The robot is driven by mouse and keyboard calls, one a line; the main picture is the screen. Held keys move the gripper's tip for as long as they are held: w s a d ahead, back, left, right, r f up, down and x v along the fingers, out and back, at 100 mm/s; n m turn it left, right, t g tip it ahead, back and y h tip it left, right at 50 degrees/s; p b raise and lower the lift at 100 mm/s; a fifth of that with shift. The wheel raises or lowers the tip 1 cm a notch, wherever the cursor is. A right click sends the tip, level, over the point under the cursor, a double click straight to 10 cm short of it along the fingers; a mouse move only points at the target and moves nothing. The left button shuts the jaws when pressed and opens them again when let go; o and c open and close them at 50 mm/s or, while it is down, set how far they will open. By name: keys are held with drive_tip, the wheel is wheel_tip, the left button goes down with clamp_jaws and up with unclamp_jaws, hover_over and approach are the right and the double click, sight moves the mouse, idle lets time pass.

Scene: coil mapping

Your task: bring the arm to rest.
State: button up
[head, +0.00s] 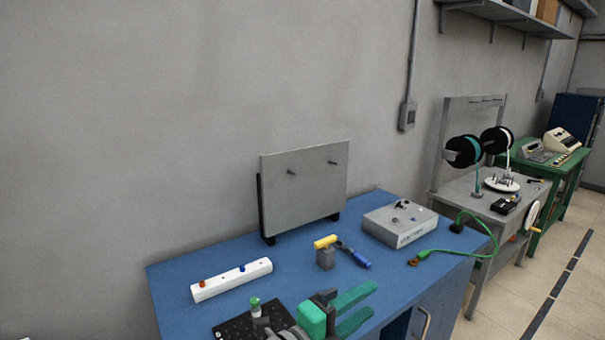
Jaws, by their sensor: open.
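My gripper (373,299) shows at the bottom of the head view, over the front part of the blue bench (215,264). Its two green fingers are spread apart, point to the right, and have nothing between them. Part of my arm behind it runs out of the bottom edge of the picture. The gripper is in front of a grey block (326,259) with a yellow-handled piece on top and a blue-handled tool (355,256) beside it. It appears apart from both.
A white strip (231,279) and a black perforated board (232,328) lie left of the gripper. A grey panel (305,185) stands behind. A grey control box (399,225) and a green lead (466,252) are at right. A grey bench with spools (462,187) stands beyond.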

drive_tip(key=s+a+f+n+t+y, duration=0.2)
drive_tip(key=s+f+n+y, duration=0.15)
drive_tip(key=f+n, duration=0.45)
drive_tip(key=s+a+f+n+t+y, duration=0.2)
drive_tip(key=s+f+n+t+y, duration=0.15)
drive_tip(key=f+n, duration=0.4)
drive_tip(key=s+a+f+n+t+y, duration=0.1)
drive_tip(key=s+f+n+y, duration=0.25)
drive_tip(key=f+n, duration=0.5)
drive_tip(key=s+a+f+n+y, duration=0.1)
drive_tip(key=s+a+f, duration=0.1)
drive_tip(key=s, duration=0.6)
drive_tip(key=s+a+f+n+g+y, duration=0.1)
drive_tip(key=s+a+f, duration=0.1)
drive_tip(key=s, duration=0.7)
drive_tip(key=s+a+f+n+g+y, duration=0.1)
drive_tip(key=s+a+f, duration=0.1)
drive_tip(key=s, duration=0.6)
drive_tip(key=shift+s+a+n, duration=0.25)
drive_tip(key=shift+s+n, duration=0.05)
drive_tip(key=shift+s, duration=0.1)
